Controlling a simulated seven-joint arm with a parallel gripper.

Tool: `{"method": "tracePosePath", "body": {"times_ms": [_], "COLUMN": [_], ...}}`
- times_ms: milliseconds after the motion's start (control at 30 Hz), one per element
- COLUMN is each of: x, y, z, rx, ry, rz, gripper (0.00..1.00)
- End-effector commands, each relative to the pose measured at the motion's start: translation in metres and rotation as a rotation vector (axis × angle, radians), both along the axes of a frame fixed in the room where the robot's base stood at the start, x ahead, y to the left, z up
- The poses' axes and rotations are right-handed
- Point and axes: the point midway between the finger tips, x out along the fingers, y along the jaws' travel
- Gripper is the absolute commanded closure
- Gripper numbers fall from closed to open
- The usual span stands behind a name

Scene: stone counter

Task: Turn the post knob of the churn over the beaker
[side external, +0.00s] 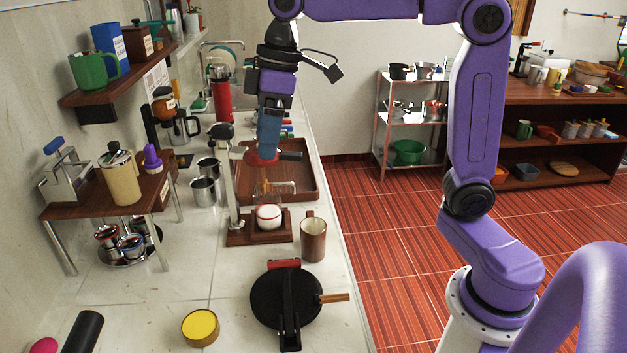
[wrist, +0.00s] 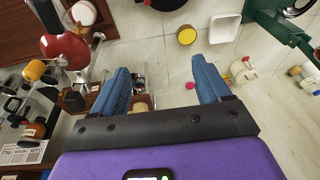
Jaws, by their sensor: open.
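The churn stands on a wooden base (side external: 250,236) on the counter, with a silver upright post (side external: 231,185) and a black post knob (side external: 222,131) at its top. The red part also shows at left in the wrist view (wrist: 65,50); I cannot surely pick out the knob there. My gripper (side external: 267,153) is open, pointing down close to the red part, right of the knob in the side view. Its blue fingers are apart with nothing held in the wrist view (wrist: 160,75).
A brown mug (side external: 313,239) stands right of the base, and a black round iron (side external: 284,303) in front. Metal cups (side external: 204,187) stand left of the post. A brown tray (side external: 299,188) lies behind. A wooden shelf (side external: 90,207) is at left.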

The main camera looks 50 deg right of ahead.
Motion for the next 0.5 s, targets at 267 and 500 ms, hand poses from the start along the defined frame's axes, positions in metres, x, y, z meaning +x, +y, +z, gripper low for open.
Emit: {"method": "tracePosePath", "body": {"times_ms": [267,500], "x": [-0.042,-0.074], "y": [0.004,0.003], "z": [-0.025,-0.045], "rx": [-0.028,-0.054], "ry": [0.022,0.034], "rz": [0.039,0.07], "gripper": [0.23,0.23]}}
